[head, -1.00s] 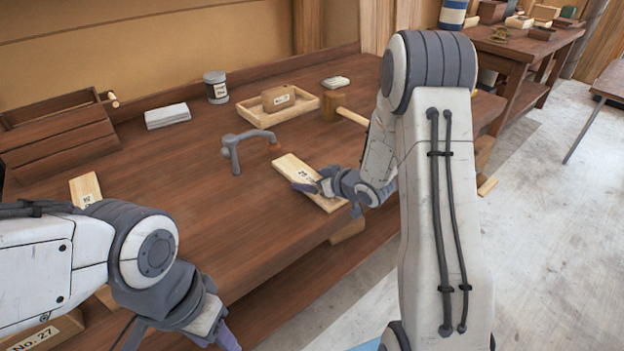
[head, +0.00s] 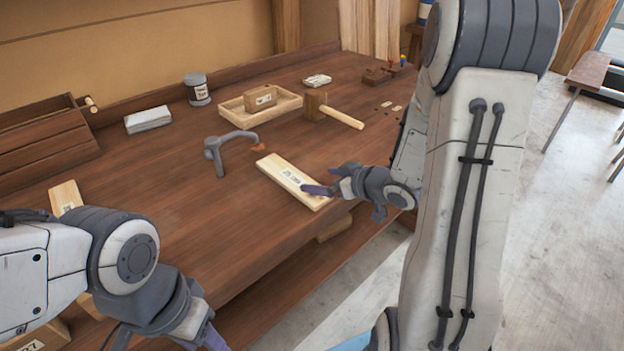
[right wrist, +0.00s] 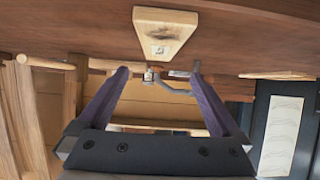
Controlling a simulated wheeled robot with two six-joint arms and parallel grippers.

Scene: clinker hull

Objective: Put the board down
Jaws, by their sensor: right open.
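The board (head: 285,178) is a pale wooden plank with a printed label. It lies flat on the workbench (head: 190,220), close to the front edge, in the head view. My right gripper (head: 309,190) is at the board's near end. In the right wrist view the board (right wrist: 165,28) lies just beyond my right gripper (right wrist: 158,72), whose purple fingers are spread wide with nothing between them. My left gripper (head: 214,338) hangs low at the bottom left, in front of the bench, partly cut off. Its opening does not show clearly.
A grey metal holdfast (head: 220,155) stands just left of the board. A mallet (head: 330,110), a shallow tray (head: 262,107), a tin (head: 196,90) and a pale stack (head: 147,119) are further back. A toolbox (head: 40,130) stands at the left. Bench left of the holdfast is clear.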

